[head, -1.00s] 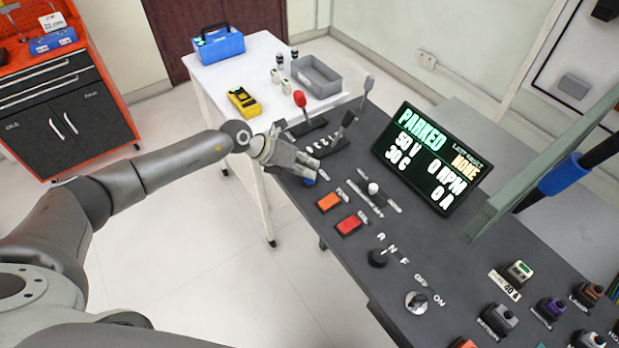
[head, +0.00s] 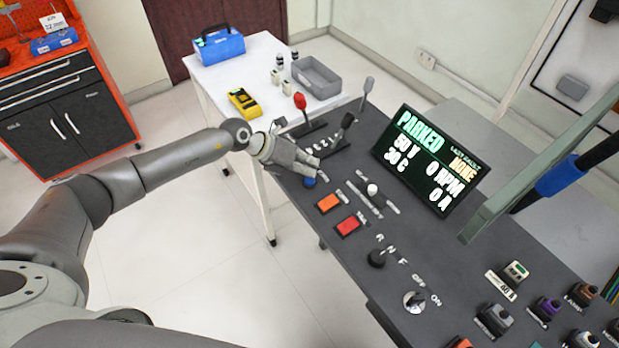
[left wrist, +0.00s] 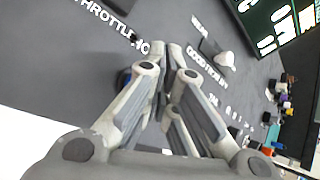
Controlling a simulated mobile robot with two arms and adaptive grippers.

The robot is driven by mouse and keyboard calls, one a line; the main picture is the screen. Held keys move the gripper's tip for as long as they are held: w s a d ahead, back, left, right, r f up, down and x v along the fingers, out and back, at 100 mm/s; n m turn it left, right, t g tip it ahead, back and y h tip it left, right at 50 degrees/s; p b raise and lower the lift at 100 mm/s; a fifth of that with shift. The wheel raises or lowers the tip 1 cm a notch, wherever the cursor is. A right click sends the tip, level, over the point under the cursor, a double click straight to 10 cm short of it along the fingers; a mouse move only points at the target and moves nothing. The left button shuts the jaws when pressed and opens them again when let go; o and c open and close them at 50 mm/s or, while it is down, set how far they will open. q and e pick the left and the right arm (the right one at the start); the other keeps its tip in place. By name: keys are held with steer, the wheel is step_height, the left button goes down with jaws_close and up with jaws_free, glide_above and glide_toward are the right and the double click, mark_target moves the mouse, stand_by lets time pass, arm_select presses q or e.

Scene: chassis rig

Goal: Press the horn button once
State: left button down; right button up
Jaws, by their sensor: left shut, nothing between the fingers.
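A round blue button (head: 309,182) sits on the dark console, beside the orange and red square buttons; its label is not readable, so I cannot tell for sure that it is the horn. My left gripper (head: 316,167) is shut and empty, with its fingertips just beyond the blue button and apparently above the panel. In the left wrist view, the closed fingers (left wrist: 168,50) point at the console, and a blue edge (left wrist: 124,78) shows partly hidden behind the left finger. My right gripper is not in view.
The console carries an orange button (head: 328,203), a red button (head: 348,226), a white-knobbed slider (head: 372,189), a black selector knob (head: 376,258) and a key switch (head: 414,302). Levers (head: 300,102) stand behind my gripper. A display (head: 431,160) reads PARKED.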

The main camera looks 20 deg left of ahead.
arm_select(q)
steer(key=shift+r, duration=0.1)
step_height(320, 180, up, 5)
steer(key=p, duration=0.4)
steer(key=shift+p, duration=0.35)
steer(key=shift+d, duration=0.1)
